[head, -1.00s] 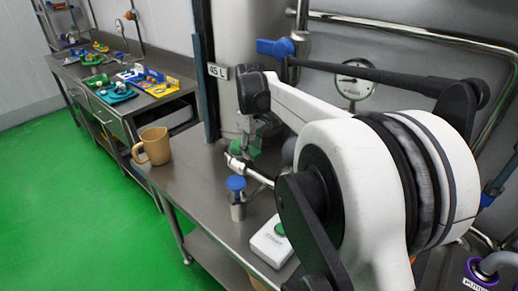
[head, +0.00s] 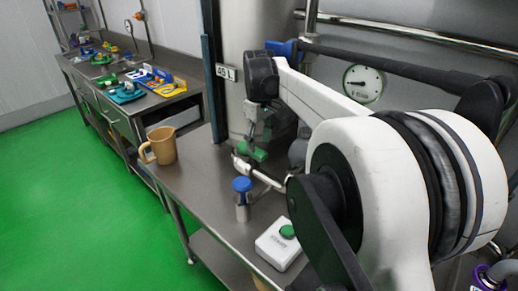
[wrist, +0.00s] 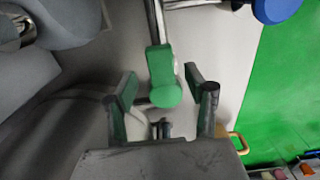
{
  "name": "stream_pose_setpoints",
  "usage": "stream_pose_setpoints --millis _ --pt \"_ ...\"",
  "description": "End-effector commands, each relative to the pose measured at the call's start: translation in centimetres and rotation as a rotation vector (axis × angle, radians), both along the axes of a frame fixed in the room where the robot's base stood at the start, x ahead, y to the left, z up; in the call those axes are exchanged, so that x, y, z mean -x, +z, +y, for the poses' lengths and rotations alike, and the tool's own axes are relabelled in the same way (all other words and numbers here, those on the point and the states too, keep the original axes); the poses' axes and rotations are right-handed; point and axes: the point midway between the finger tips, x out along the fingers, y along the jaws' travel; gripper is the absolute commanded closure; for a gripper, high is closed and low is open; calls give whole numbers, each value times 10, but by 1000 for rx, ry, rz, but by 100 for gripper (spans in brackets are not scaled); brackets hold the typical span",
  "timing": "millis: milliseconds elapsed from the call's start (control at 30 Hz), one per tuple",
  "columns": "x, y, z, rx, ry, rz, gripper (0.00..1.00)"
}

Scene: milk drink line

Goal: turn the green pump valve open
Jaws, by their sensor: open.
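The green pump valve (head: 255,153) is in the head view, on the pipework beside the tank, partly covered by my gripper. In the wrist view its green handle (wrist: 163,78) lies between my fingertips, with a gap on both sides. My gripper (wrist: 162,92) is open, with green pads on the inside of its fingers, and holds nothing. In the head view my gripper (head: 258,132) is just above the valve; its fingers are small and hard to make out there.
A blue-topped valve (head: 242,186) and a white box with a green button (head: 279,247) stand in front on the steel table (head: 205,187). A tan jug (head: 162,148) is at its left. The tank (head: 270,45) and a gauge (head: 363,84) are behind.

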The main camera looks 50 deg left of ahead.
Motion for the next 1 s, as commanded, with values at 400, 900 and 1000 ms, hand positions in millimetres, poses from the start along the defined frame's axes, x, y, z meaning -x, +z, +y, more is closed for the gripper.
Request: stream_pose_setpoints --millis 400,900,1000 --pt "0 72 0 0 0 -1 51" --pt "0 82 0 0 0 -1 51" --pt "0 82 0 0 0 -1 51"
